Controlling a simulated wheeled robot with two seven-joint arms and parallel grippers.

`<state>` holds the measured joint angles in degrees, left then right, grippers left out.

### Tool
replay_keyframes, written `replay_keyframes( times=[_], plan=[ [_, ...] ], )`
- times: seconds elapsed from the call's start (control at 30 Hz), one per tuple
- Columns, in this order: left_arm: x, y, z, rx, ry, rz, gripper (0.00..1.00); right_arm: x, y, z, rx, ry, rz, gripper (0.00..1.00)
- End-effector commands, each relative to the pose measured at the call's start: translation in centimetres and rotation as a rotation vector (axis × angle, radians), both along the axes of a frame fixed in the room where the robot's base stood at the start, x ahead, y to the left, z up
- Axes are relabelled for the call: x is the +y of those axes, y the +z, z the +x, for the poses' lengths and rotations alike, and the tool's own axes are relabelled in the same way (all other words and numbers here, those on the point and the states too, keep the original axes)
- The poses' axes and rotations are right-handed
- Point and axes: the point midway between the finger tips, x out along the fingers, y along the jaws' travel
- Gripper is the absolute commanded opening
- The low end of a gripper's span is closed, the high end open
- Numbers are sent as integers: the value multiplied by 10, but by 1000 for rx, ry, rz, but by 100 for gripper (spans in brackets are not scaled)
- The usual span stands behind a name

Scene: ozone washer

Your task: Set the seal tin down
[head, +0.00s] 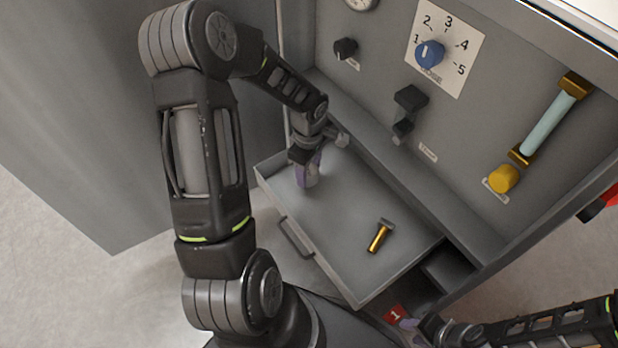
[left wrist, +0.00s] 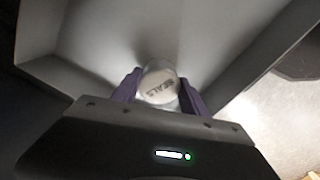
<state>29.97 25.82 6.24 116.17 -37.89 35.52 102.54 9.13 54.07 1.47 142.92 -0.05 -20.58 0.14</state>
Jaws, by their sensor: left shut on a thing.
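The seal tin (left wrist: 160,84) is a small round pale tin with lettering on its lid that reads "SEALS". It sits between the purple fingers of my left gripper (left wrist: 162,92), which is shut on it. In the head view my left gripper (head: 308,172) points down inside the open drawer (head: 335,215), toward its far left corner. The tin is not clear in the head view. I cannot tell whether it touches the drawer floor. My right gripper (head: 410,325) is at the lower right, below the drawer, and its fingers are too small to read.
A brass bolt-like piece (head: 378,238) lies in the right part of the drawer. The middle of the drawer floor is bare. The panel above carries a blue dial (head: 430,54), a black lever (head: 408,105), a yellow knob (head: 503,179) and a glass tube (head: 548,125).

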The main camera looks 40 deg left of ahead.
Motion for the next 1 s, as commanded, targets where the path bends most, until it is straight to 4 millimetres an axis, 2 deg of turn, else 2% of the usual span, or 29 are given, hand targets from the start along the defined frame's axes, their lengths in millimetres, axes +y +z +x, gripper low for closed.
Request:
replay_keyframes(
  times=[0.3, 0.73, 0.77, 1.0],
  plan=[
    [-1, -37, 0, 2, 0, -1, 9, -3, -11, 3, -5, -6, -4, 36],
    [0, -42, 0, 0, 0, 0, 9, -3, -16, 4, -6, -8, -5, 36],
    [0, -41, 0, 0, 0, 0, 53, -4, -14, 4, -7, -8, -6, 36],
    [0, -40, 0, 1, 0, -1, 72, -3, -14, 4, -6, -8, -5, 36]
  ],
)
